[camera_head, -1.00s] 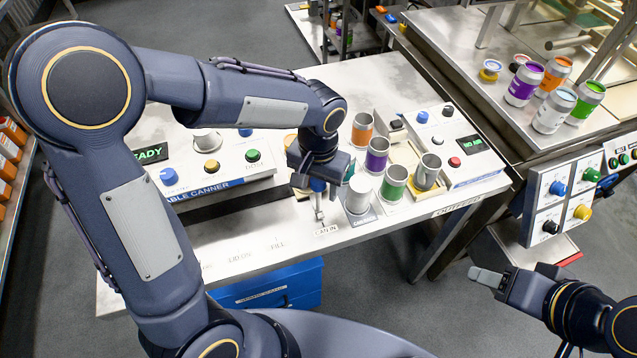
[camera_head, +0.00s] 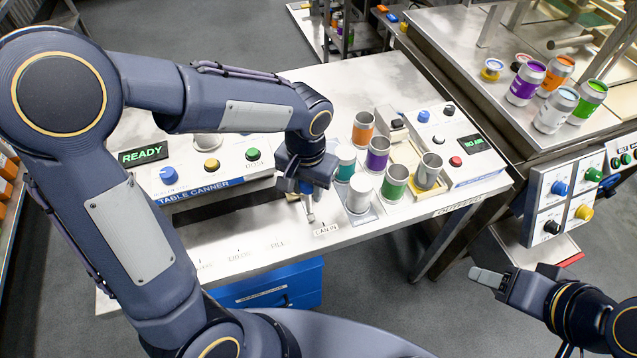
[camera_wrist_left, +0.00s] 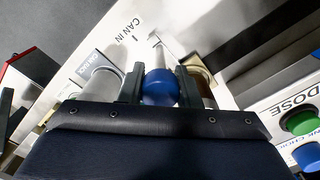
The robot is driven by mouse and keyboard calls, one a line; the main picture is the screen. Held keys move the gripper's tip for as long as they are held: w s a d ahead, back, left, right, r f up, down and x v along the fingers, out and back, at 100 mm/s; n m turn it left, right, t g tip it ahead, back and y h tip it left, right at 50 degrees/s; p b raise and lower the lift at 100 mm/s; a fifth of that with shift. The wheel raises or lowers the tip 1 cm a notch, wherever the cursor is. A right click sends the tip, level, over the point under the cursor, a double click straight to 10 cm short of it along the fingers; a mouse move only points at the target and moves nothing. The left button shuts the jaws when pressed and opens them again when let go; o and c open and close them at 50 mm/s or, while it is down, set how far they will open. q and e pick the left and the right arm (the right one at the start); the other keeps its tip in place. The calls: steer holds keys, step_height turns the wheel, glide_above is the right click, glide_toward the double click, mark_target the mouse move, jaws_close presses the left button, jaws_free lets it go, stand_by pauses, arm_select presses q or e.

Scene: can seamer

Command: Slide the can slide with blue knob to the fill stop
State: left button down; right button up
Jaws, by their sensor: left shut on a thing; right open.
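My left gripper (camera_head: 307,188) is shut on the blue knob (camera_wrist_left: 160,88), which sits between its two fingers in the left wrist view. The metal rod of the can slide (camera_head: 310,214) shows below the gripper in the head view, just left of the CAN IN label (camera_head: 325,230). The FILL label (camera_head: 277,244) is further left along the table's front edge. The gripper hides most of the knob and slide in the head view. My right gripper (camera_head: 488,277) is over the floor at the right, apart from the table.
The table canner panel (camera_head: 212,172) with its READY display stands left of the gripper. A white can (camera_head: 359,194), a green can (camera_head: 394,183) and other cans stand close to its right. The front strip left of the slide is clear.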

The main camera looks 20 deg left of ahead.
arm_select(q)
steer(key=s+a, duration=0.4)
steer(key=a, duration=0.3)
steer(key=shift+s+a, duration=0.15)
steer(key=shift+s, duration=0.25)
steer(key=c, duration=1.1)
jaws_free()
steer(key=shift+o, duration=0.2)
step_height(320, 180, up, 8)
steer(key=shift+f, duration=0.1)
